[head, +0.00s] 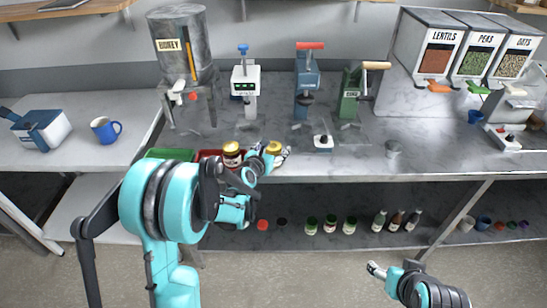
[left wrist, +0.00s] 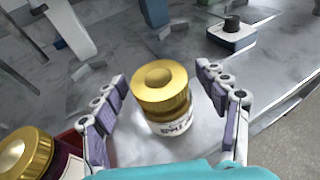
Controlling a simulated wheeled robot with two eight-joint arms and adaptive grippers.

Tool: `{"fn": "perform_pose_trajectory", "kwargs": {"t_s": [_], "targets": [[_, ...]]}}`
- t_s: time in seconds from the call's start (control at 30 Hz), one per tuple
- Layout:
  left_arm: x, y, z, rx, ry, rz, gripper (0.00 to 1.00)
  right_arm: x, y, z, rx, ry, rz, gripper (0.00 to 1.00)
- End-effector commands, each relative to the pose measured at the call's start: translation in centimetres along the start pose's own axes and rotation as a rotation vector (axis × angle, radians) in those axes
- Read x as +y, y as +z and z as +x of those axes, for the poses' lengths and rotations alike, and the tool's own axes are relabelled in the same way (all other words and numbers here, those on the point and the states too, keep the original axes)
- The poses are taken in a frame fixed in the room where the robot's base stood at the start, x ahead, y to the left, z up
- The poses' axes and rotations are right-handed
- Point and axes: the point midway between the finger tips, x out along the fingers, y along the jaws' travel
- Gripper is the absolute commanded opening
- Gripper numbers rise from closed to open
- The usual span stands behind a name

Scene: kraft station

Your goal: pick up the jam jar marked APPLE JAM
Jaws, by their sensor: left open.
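A jar with a gold lid (head: 274,147) stands on the grey counter near its front edge. In the left wrist view this jar (left wrist: 162,92) is between the spread fingers of my left gripper (left wrist: 160,76), with a visible gap on both sides. Its label is mostly turned away and I cannot read it. A second gold-lidded jar (head: 232,153) stands to its left by a red tray; it also shows in the left wrist view (left wrist: 28,152). My left gripper (head: 270,156) is open. My right gripper (head: 377,270) is low at the right, away from the counter; its jaws are unclear.
A red tray (head: 205,154) and a green tray (head: 170,153) lie left of the jars. Several presses stand behind. Jars and bottles fill the lower shelf.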

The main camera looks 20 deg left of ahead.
Motion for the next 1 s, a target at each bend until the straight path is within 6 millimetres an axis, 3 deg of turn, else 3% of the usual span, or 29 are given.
{"fn": "perform_pose_trajectory", "kwargs": {"t_s": [0.17,0.4,0.43,0.77,1.0], "targets": [[0.0,0.1,0.0,0.000,0.000,0.000,0.73,0.0,-0.1,-0.1,0.000,0.000,0.000,0.68],[0.0,0.1,0.0,0.000,0.000,0.000,0.10,0.0,-0.1,-0.1,0.000,0.000,0.000,0.68],[0.0,0.1,0.0,0.001,0.000,0.000,0.04,0.0,-0.1,-0.1,0.000,0.000,0.000,0.68],[0.0,0.2,-0.1,0.001,0.000,0.001,0.04,0.0,-0.1,-0.2,0.000,0.000,0.000,0.68],[0.4,1.7,-0.3,0.000,-0.002,-0.001,0.04,0.0,-0.8,-1.0,0.000,0.000,0.000,0.68]]}}
